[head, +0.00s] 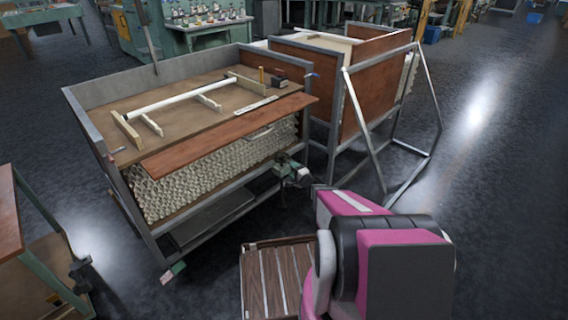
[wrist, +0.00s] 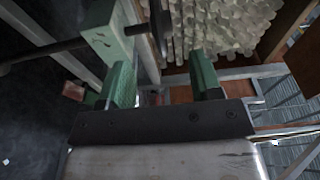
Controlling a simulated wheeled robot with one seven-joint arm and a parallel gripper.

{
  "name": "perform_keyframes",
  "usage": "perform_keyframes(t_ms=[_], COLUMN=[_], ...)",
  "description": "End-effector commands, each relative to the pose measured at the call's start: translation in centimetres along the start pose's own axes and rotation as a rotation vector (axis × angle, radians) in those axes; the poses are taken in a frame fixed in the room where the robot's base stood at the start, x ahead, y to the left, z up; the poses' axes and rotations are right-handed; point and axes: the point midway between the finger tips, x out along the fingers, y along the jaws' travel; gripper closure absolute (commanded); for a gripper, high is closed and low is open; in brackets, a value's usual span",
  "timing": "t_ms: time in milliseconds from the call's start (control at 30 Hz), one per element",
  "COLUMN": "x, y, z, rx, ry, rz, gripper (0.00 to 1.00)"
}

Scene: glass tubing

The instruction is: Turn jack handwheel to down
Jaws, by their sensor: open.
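In the wrist view, a pale green block (wrist: 107,40) with small reddish marks sits at the upper left, just beyond my left finger. It looks like the jack body. A dark rod (wrist: 45,53) runs across it, and a dark rounded part (wrist: 160,27) at its right end may be the handwheel seen nearly edge-on; its setting cannot be read. My gripper (wrist: 161,65) is open, its two green fingers apart with nothing between them. In the head view my gripper (head: 291,171) is at the cart's front right corner, and the handwheel cannot be made out there.
The metal-framed cart (head: 87,115) holds stacked glass tubes (head: 215,170) below a reddish-brown board (head: 225,137). A second cart with brown panels (head: 380,80) and slanted metal bars (head: 365,130) stands to the right. The floor (head: 490,180) on the right is clear.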

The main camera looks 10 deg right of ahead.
Motion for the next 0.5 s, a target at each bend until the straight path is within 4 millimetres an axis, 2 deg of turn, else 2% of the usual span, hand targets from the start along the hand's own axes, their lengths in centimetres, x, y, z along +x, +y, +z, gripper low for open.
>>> perform_keyframes(t_ms=[300,500], x=[5.8,8.2], y=[0.1,0.1], z=[-0.1,-0.1], rx=[-0.002,-0.001], ry=[-0.001,0.001], rz=[-0.001,-0.001], gripper=[0.41,0.41])
